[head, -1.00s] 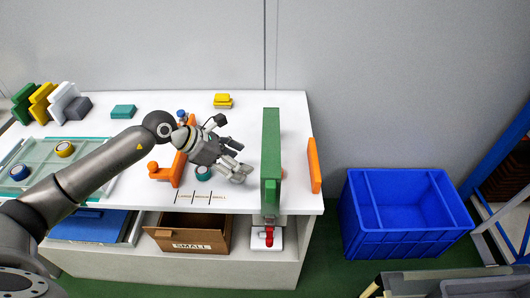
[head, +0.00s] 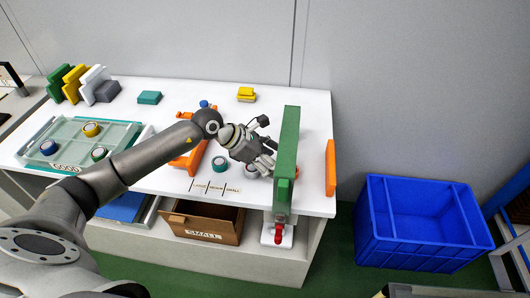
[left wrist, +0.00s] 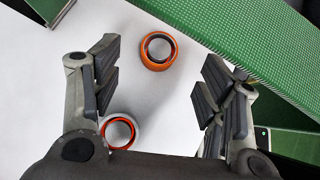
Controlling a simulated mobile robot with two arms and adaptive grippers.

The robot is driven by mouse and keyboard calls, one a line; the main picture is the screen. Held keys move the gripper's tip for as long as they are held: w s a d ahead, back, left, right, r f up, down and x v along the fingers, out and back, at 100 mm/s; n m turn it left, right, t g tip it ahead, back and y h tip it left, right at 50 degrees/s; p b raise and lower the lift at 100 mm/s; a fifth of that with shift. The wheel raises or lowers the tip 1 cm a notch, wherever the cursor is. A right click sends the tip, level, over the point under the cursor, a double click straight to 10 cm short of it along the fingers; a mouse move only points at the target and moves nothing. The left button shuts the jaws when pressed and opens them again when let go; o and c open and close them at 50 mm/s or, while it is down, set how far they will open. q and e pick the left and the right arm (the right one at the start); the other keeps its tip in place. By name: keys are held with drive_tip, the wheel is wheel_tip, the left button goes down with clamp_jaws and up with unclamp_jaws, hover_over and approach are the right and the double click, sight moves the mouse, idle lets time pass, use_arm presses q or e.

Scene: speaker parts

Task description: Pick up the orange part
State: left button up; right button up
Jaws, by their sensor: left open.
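In the left wrist view, a round orange part (left wrist: 157,50) with a dark ring and pale centre lies on the white surface, beyond and between the fingertips. A second round part (left wrist: 118,131), pale with an orange-red inner ring, lies nearer, beside the left finger. My left gripper (left wrist: 163,92) is open, with nothing between its fingers. In the head view my left gripper (head: 263,166) hangs over the table's right part, just left of the green upright panel (head: 288,150). My right gripper is not in view.
The green panel stands close to the gripper's right, with an orange upright panel (head: 330,167) beyond it. A teal round part (head: 220,163) and an orange fixture (head: 187,160) are to the left. A blue crate (head: 375,245) stands on the floor at right.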

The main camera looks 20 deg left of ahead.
use_arm(q)
drive_tip(key=p+x, duration=0.1)
drive_tip(key=x, duration=0.5)
drive_tip(key=shift+w+d+f, duration=0.15)
drive_tip(key=shift+d+f, duration=0.1)
drive_tip(key=shift+c, duration=0.3)
drive_tip(key=c, duration=1.2)
